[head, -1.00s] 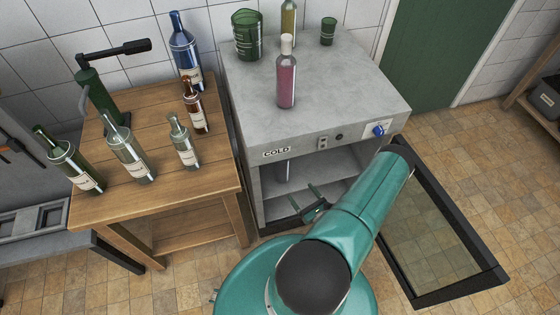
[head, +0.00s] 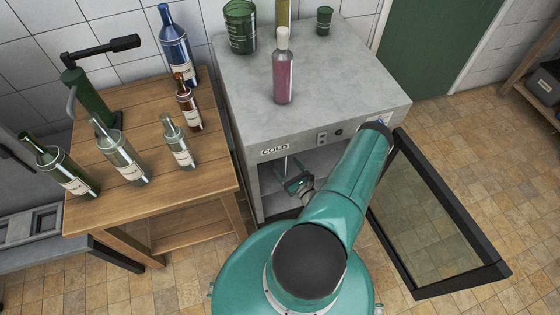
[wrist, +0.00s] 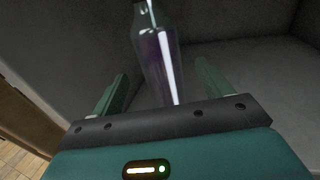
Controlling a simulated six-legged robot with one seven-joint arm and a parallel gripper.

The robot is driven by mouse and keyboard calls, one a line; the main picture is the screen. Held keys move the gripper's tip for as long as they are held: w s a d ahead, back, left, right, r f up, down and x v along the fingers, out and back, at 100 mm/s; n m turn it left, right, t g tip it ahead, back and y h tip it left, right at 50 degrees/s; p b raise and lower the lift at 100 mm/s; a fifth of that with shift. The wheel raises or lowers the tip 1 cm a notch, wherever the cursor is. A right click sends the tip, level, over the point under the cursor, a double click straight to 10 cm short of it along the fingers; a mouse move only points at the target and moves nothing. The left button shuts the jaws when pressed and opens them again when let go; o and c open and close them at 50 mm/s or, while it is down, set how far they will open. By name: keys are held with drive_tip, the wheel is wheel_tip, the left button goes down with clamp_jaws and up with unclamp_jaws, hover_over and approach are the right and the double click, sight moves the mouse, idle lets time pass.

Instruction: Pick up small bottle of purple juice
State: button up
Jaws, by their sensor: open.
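A clear bottle of purple juice (wrist: 158,50) stands inside the cold cabinet, seen in the wrist view. My gripper (wrist: 162,75) is open, with one finger on each side of the bottle's body and visible gaps to both. The bottle's base is hidden behind the gripper's palm. In the head view my gripper (head: 287,178) reaches through the cabinet's open front, under the COLD label. The bottle is mostly hidden there. A bottle of pink liquid (head: 283,75) with a pale cap stands on top of the cabinet (head: 345,80).
The cabinet's glass door (head: 435,220) hangs open to the right. A wooden table (head: 155,200) on the left bears several bottles and a green corking tool (head: 90,95). A green glass jar (head: 240,28) and a small green cup (head: 324,20) stand on the cabinet.

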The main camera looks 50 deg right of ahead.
sight(285, 162)
drive_tip(key=x, duration=0.5)
drive_tip(key=shift+w+d, duration=0.1)
drive_tip(key=shift+w, duration=0.15)
drive_tip(key=shift+r, duration=0.1)
drive_tip(key=c, duration=1.6)
drive_tip(key=shift+d+r, duration=0.1)
drive_tip(key=shift+d+r, duration=0.1)
drive_tip(key=shift+r, duration=0.15)
drive_tip(key=r, duration=0.6)
drive_tip(key=shift+s+d+r, duration=0.15)
drive_tip(key=shift+s+r, duration=0.05)
drive_tip(key=shift+r, duration=0.05)
drive_tip(key=s+d, duration=0.3)
drive_tip(key=d, duration=0.2)
drive_tip(key=s+d, duration=0.3)
drive_tip(key=d, duration=0.3)
drive_tip(key=s+d, duration=0.3)
drive_tip(key=d, duration=0.3)
drive_tip(key=shift+s+f, duration=0.1)
